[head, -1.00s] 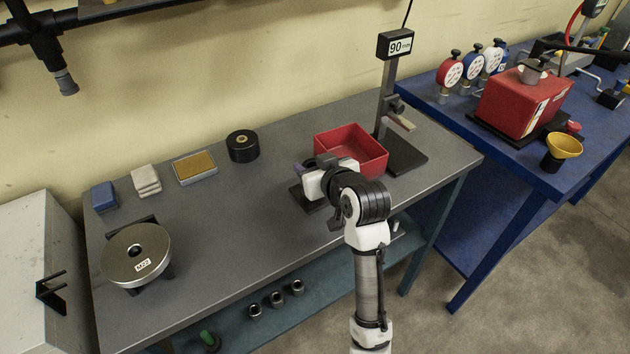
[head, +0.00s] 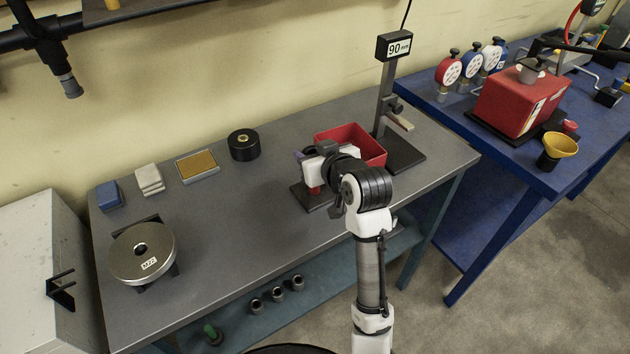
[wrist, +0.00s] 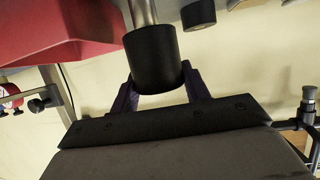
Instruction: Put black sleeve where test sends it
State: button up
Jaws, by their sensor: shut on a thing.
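The black sleeve (wrist: 150,60) is a plain dark cylinder between the two purple fingers of my gripper (wrist: 160,82) in the wrist view. My gripper is shut on it. A bright metal rod (wrist: 143,12) shows at the sleeve's far end; I cannot tell whether the rod is inside it or behind it. In the head view my gripper (head: 301,156) is over the bench, just in front of the red tray and above a dark base plate (head: 322,196). The sleeve cannot be made out there.
The open red tray (head: 372,148) and a gauge stand reading 90 mm (head: 394,46) are behind my gripper. A black round roll (head: 243,145), a tan pad (head: 197,166) and a round M22 plate (head: 143,251) stand to the left. The bench's middle is clear.

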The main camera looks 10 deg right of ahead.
jog(key=shift+r+p, duration=0.3)
jog(key=shift+r, duration=2)
